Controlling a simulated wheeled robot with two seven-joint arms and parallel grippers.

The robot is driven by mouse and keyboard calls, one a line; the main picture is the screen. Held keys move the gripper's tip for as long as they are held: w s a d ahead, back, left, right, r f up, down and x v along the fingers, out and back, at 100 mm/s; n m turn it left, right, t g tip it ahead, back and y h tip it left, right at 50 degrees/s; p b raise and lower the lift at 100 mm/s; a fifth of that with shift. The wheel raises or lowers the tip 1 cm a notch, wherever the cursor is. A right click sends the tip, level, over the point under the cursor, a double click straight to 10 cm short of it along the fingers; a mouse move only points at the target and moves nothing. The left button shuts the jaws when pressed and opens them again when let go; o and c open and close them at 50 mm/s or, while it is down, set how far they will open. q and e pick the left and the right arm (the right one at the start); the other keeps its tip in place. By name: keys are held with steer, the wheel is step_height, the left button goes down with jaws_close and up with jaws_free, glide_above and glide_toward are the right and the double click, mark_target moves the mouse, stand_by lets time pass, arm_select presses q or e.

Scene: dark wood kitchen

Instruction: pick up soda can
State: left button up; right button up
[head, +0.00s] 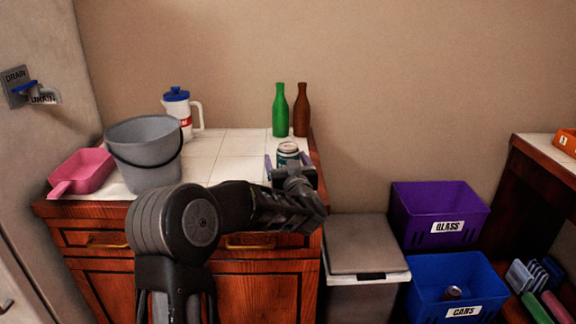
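A green and white soda can (288,152) stands at the right end of the white tiled counter. My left gripper (288,163) is at the can, with one finger on each side of it. The fingers look spread, with a small gap to the can on the left side. The lower part of the can is hidden by the gripper. My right gripper is not in view. Another can (452,292) lies in the blue bin labelled CANS (425,282).
A green bottle (280,112) and a brown bottle (301,112) stand behind the can. A purple GLASS bin (412,225) and a lidded grey bin (365,245) stand right.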

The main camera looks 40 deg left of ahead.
arm_select(q)
steer(key=c, duration=1.6)
steer(key=shift+r, duration=0.15)
steer(key=shift+r+p, duration=0.9)
steer(key=shift+r, duration=3.95)
